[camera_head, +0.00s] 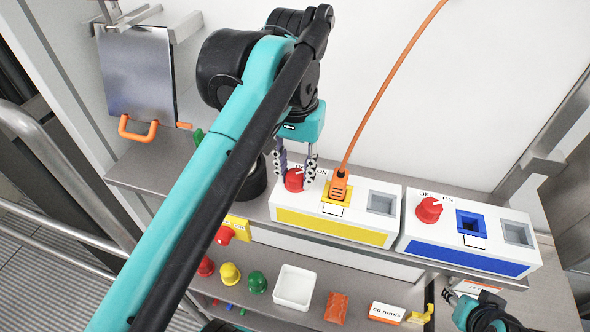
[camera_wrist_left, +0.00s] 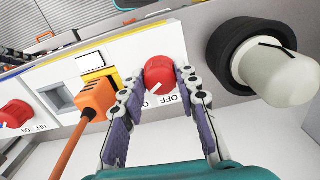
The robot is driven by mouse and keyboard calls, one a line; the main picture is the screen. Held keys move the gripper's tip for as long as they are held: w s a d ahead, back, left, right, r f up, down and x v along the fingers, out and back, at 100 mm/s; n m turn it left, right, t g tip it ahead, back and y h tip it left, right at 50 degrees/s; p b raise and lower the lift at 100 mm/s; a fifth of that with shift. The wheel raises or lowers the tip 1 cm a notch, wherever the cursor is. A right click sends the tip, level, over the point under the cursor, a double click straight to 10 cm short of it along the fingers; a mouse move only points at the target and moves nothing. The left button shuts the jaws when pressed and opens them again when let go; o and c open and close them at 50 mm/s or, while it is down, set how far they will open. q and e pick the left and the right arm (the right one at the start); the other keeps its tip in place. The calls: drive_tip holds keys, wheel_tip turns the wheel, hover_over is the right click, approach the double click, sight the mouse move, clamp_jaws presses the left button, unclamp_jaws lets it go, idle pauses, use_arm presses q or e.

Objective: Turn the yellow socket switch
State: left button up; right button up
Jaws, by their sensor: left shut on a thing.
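The yellow socket box (camera_head: 332,224) is white with a yellow front stripe and stands on the grey shelf. Its round red switch (camera_head: 294,180) is at its left end, beside OFF/ON lettering that is partly covered. My left gripper (camera_head: 296,172) reaches down from above, with its two fingers on either side of the switch. In the left wrist view the red switch (camera_wrist_left: 159,76) sits between the fingertips (camera_wrist_left: 161,80), and its white mark points to the lower left. An orange plug (camera_head: 339,184) is in the yellow socket. A teal and black part of my right arm shows at the lower right; its finger opening is unclear.
A blue socket box (camera_head: 468,260) with its own red switch (camera_head: 429,210) stands to the right. The plug's orange cable (camera_head: 385,80) rises past the gripper. A black-collared pale knob (camera_wrist_left: 284,78) is close beside the left fingers. Coloured knobs and a white tray (camera_head: 294,287) occupy the lower shelf.

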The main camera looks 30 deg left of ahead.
sight(296, 173)
use_arm(q)
drive_tip(key=n, duration=0.6)
drive_tip(key=shift+w+n, duration=0.1)
drive_tip(key=shift+n, duration=2.6)
drive_tip(key=o, duration=1.1)
drive_tip(key=shift+c, duration=0.2)
drive_tip(key=shift+o, duration=0.5)
wheel_tip(296, 173, up, 12)
